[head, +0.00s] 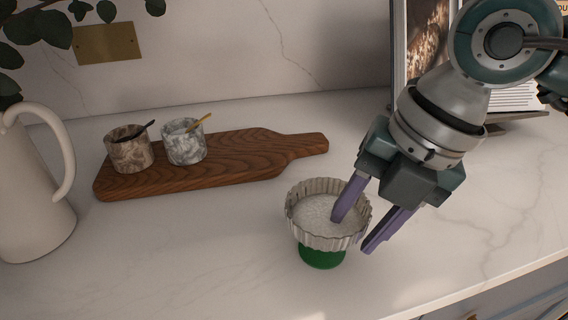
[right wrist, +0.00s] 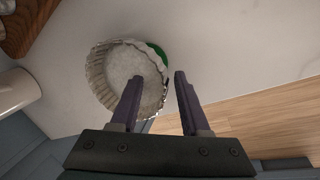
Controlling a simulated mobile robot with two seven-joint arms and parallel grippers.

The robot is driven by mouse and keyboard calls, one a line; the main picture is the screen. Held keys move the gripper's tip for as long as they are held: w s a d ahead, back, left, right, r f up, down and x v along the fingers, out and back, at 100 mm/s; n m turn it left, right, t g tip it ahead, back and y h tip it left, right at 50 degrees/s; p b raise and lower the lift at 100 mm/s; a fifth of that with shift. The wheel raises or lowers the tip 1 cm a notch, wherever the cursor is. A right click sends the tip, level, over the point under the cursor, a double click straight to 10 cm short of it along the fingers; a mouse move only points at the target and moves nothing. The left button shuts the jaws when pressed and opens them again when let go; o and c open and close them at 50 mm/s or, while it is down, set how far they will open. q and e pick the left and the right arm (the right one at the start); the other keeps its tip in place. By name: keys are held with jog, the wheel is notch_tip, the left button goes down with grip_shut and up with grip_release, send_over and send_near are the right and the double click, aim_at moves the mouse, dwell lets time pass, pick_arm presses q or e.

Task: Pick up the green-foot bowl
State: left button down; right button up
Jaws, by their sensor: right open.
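The green-foot bowl (head: 322,254) stands upright on the white counter in the head view. It has a fluted pale grey rim and a speckled whitish inside. In the right wrist view the bowl (right wrist: 101,78) is at the upper left, with part of its green foot showing behind the rim. My right gripper (head: 354,232) is open at the bowl's right side. One purple finger reaches over the bowl's opening and the other is outside the rim. The bowl's wall lies between the fingers; I cannot tell whether either touches it. My left gripper is not in view.
A wooden board (head: 240,160) behind the bowl carries a brown cup (head: 129,154) and a grey marbled cup (head: 184,146). A white jug (head: 30,190) stands at the left. A book on a stand (head: 430,40) is behind my right arm. The counter's front edge is near.

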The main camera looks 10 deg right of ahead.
grip_shut()
dwell(1.4)
